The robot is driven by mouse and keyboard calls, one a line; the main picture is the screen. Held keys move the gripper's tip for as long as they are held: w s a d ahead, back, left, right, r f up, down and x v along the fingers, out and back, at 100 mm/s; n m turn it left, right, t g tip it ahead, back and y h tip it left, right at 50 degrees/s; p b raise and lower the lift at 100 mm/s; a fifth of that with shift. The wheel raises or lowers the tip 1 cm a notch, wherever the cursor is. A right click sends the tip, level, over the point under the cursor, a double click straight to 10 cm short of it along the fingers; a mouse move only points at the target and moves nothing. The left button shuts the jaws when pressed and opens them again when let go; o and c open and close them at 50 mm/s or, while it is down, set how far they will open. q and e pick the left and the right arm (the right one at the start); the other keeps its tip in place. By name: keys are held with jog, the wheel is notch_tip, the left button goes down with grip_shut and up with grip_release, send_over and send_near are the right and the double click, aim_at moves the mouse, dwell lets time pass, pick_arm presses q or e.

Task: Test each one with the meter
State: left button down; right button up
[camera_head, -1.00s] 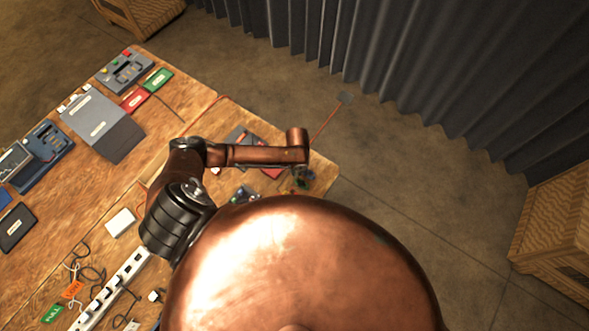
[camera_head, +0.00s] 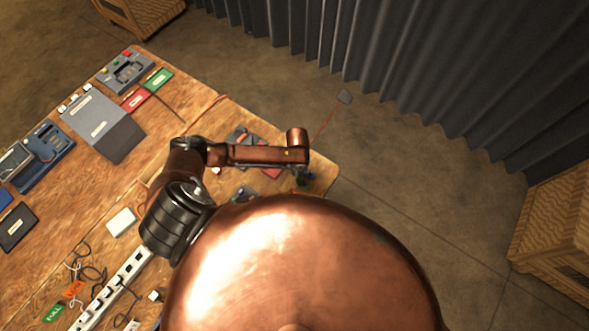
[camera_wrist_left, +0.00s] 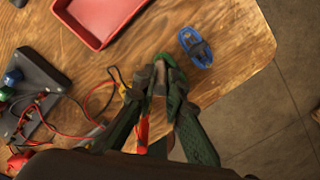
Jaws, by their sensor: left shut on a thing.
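My left gripper (camera_wrist_left: 163,88) has its green fingers closed on a small grey thing (camera_wrist_left: 160,76) above the wooden table near its corner. A red stick-like piece (camera_wrist_left: 142,130) shows beside the fingers; I cannot tell if it is held too. In the head view the left gripper (camera_head: 304,180) is small and partly hidden by my arm. A dark box with round green and blue knobs and red leads (camera_wrist_left: 40,95) lies to its left; I cannot tell if it is the meter. A blue banded thing (camera_wrist_left: 196,47) lies to its right. My right gripper is out of view.
A red tray (camera_wrist_left: 98,20) lies beyond the gripper. The head view shows a power strip (camera_head: 108,290), a grey sloped box (camera_head: 102,125), a blue device (camera_head: 48,150), and red (camera_head: 135,99) and green (camera_head: 158,79) cards. Past the table corner is open floor.

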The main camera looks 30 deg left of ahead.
pick_arm(q)
jog(key=shift+f, duration=0.25)
dwell(0.3)
jog(key=c, duration=1.9)
grip_release()
jog(key=o, duration=0.3)
jog(key=shift+r, duration=0.1)
jog(key=shift+r+p, duration=3.6)
jog(key=shift+r, duration=0.05)
